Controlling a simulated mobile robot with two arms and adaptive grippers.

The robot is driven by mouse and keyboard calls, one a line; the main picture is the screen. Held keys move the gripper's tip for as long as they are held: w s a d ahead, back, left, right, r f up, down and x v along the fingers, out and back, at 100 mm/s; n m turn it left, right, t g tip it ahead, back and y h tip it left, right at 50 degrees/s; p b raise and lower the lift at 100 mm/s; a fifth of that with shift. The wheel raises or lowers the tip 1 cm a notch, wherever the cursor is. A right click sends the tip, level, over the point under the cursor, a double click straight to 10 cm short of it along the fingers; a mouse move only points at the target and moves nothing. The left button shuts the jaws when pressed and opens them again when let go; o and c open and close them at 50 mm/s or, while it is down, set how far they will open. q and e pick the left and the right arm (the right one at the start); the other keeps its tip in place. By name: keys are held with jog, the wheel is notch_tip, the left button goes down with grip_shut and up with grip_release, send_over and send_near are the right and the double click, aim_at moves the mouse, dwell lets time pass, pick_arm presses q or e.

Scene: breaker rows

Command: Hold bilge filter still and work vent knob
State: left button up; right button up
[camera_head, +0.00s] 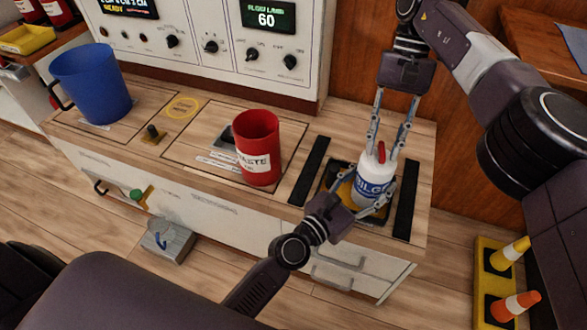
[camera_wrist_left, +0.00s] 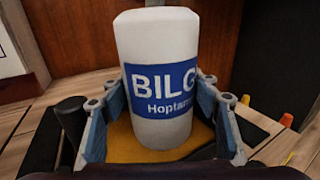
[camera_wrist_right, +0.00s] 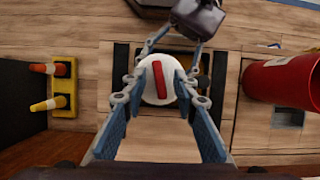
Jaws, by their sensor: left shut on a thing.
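The bilge filter (camera_head: 373,187) is a white cylinder with a blue BILGE label, standing upright on a yellow pad at the counter's right end; it fills the middle of the left wrist view (camera_wrist_left: 163,60). Its vent knob (camera_head: 381,152) is a red bar on top, seen from above in the right wrist view (camera_wrist_right: 159,79). My left gripper (camera_head: 372,203) is shut around the filter's lower body, one finger on each side. My right gripper (camera_head: 385,148) points down from above, open, its fingers on either side of the knob with gaps between.
A red waste bin (camera_head: 258,150) stands left of the filter, and a blue mug (camera_head: 92,85) farther left. A control panel (camera_head: 215,40) rises behind. Dark strips (camera_head: 406,200) flank the filter. Orange and yellow cones (camera_head: 515,305) stand on the floor at right.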

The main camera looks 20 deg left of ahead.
jog(key=m+y, duration=0.1)
jog(key=m, duration=0.3)
jog(key=shift+d+m+y, duration=0.15)
jog(key=shift+m+y, duration=0.25)
jog(key=m+t+y, duration=0.1)
jog(key=m, duration=0.3)
jog(key=shift+s+d, duration=0.1)
jog(key=shift+s, duration=0.05)
jog(key=m+t, duration=0.1)
jog(key=m, duration=0.1)
jog(key=m+t+y, duration=0.1)
jog(key=m, duration=0.2)
jog(key=shift+s, duration=0.1)
jog(key=m, duration=0.2)
jog(key=m+t, duration=0.1)
jog(key=m, duration=0.1)
jog(key=shift+s+t+y, duration=0.1)
jog(key=shift+t+y, duration=0.2)
jog(key=shift+y, duration=0.1)
jog(key=v, duration=1.2)
jog(key=s+a+f+g+y, duration=0.3)
jog(key=s+a+g+y, duration=0.2)
jog(key=s+a, duration=0.75)
jog(key=s+a+r+g+y, duration=0.3)
jog(key=s+r+g+y, duration=0.2)
jog(key=s, duration=0.7)
jog(key=shift+r+m+g, duration=0.3)
jog(key=shift+r+g, duration=0.4)
jog(key=shift+r, duration=0.15)
